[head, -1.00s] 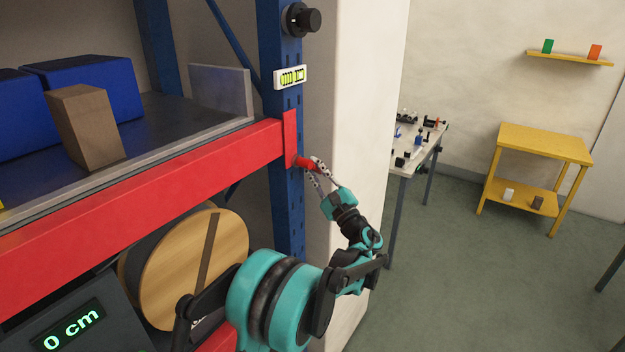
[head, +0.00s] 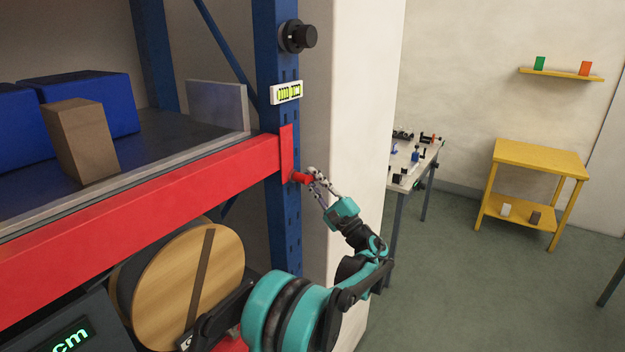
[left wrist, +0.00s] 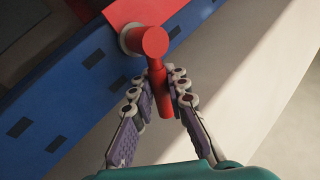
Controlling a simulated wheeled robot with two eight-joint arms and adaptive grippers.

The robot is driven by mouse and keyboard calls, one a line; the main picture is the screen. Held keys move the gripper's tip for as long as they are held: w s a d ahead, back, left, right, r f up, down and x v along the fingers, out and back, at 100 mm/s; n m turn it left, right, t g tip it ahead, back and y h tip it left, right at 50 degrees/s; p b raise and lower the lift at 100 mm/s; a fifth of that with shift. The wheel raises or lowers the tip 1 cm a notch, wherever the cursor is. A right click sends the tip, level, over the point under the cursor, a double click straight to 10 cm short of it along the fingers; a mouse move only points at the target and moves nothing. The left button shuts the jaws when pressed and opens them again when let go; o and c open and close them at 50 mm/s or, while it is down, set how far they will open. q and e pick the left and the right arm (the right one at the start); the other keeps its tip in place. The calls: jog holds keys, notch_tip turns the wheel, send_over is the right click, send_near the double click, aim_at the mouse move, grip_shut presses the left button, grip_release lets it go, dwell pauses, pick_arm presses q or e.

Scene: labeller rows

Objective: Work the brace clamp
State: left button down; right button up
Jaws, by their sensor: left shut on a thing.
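The brace clamp (head: 300,177) is a small red fitting on the blue upright (head: 283,225), at the end of the red beam (head: 150,200). In the left wrist view it shows as a round red hub (left wrist: 155,41) with a short red handle (left wrist: 165,105) pointing down toward my gripper. My left gripper (head: 314,182) is at the clamp, with its two fingers on either side of the handle, shut on it. The fingers partly hide the handle in the head view. My right gripper is not in view.
A black knob (head: 299,37) and a level-like gauge (head: 286,92) sit higher on the upright. The shelf holds blue boxes (head: 85,102) and a brown block (head: 82,140). A wooden reel (head: 190,285) is below the beam. A yellow table (head: 540,158) stands far right.

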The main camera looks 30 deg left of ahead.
pick_arm(q)
jog(key=shift+f, duration=0.1)
jog(key=c, duration=1.5)
grip_release()
jog(key=shift+o, duration=0.2)
jog(key=shift+d, duration=0.1)
jog(key=v, duration=1.2)
jog(key=s+a+f+n+g+h+b, duration=0.15)
jog(key=s+a+f+h+b, duration=0.4)
jog(key=s+f+h, duration=0.6)
jog(key=s+d+f+n+t+h+b, duration=0.1)
jog(key=s+d+f+n+h+b, duration=0.4)
jog(key=s+d+f+h, duration=0.7)
jog(key=s+d+f+n, duration=0.1)
jog(key=s+d+f, duration=0.3)
jog(key=s+f, duration=0.2)
jog(key=shift+s+d, duration=0.25)
jog(key=shift+d, duration=0.15)
